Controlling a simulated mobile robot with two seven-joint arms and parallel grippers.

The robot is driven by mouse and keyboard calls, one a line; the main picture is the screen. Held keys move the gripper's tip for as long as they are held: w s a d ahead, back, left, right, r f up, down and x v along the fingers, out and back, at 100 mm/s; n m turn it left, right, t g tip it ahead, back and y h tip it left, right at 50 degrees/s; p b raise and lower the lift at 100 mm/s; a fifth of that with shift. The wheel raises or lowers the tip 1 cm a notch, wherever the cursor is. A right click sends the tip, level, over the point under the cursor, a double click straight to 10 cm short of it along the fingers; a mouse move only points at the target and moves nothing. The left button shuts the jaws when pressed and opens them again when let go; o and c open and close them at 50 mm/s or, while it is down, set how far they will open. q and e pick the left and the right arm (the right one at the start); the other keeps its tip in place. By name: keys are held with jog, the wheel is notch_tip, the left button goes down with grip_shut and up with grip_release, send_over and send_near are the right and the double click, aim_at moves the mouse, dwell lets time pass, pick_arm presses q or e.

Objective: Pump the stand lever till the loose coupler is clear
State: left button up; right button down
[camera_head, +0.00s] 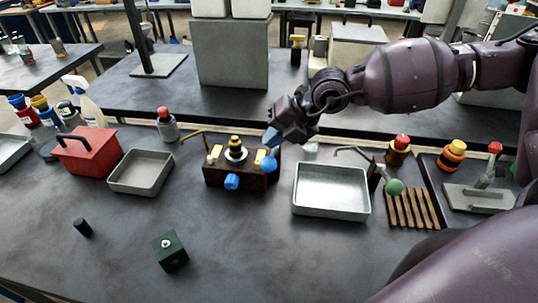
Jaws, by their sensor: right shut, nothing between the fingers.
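A dark brown block stand (222,177) sits at mid-table, with a stepped black and yellow round piece on a pale collar (236,152) on top. It has a blue knob (231,181) in front, a blue ball (268,164) at its right end and a thin yellow-tipped rod (193,135) at upper left. I cannot tell for sure which part is the lever or the loose coupler. My right gripper (272,138) is shut and empty, just above and behind the stand's right end; contact with it cannot be told. My left gripper is out of view.
An empty metal tray (331,213) stands right of the stand, a smaller tray (142,186) and red toolbox (87,151) left. A green ball-ended rod (394,187), wooden slats (423,210) and a red-topped fixture (494,150) are at right. A dark green block (169,259) lies in front.

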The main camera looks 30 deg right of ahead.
jog(key=shift+s+f, duration=0.1)
jog(key=shift+f, duration=0.1)
jog(key=shift+a+f, duration=0.1)
jog(key=shift+f, duration=0.15)
dwell(0.5)
jog(key=shift+s+b, duration=0.1)
jog(key=shift+b, duration=0.2)
